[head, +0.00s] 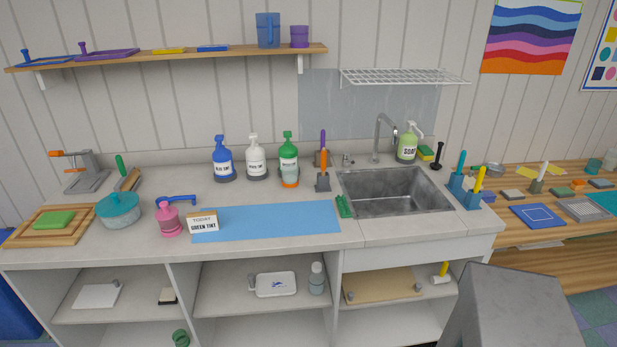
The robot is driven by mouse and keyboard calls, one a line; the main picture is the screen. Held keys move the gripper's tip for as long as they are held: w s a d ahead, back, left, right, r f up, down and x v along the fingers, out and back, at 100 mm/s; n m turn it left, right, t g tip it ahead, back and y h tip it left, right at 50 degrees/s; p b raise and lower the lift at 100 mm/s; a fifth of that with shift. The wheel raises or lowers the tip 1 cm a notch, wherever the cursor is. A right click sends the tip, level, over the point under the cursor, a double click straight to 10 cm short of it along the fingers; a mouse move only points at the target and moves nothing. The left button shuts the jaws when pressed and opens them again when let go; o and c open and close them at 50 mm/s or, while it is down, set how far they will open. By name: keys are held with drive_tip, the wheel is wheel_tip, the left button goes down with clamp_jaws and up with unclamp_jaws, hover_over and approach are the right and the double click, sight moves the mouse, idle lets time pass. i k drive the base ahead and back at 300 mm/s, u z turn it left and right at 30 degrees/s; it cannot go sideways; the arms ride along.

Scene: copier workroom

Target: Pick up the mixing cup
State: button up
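A small translucent cup with an orange base (290,178) stands on the counter, right in front of the green pump bottle (288,146); it looks like the mixing cup, though no label shows on it. It seems upright, and I cannot tell whether it touches the bottle. A blue pitcher (268,31) and a smaller purple cup (299,37) stand on the wall shelf. My gripper is not in view.
Blue and white pump bottles (222,160) (256,158) stand left of the cup. A tool holder (323,182) stands close on its right, before the sink (397,192). A blue mat (266,222) lies in front, mostly bare, with a "GREEN TINT" card (202,223) at its left end.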

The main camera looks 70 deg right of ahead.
sight(290, 176)
drive_tip(key=z, duration=0.5)
drive_tip(key=i, duration=1)
drive_tip(key=z, duration=0.05)
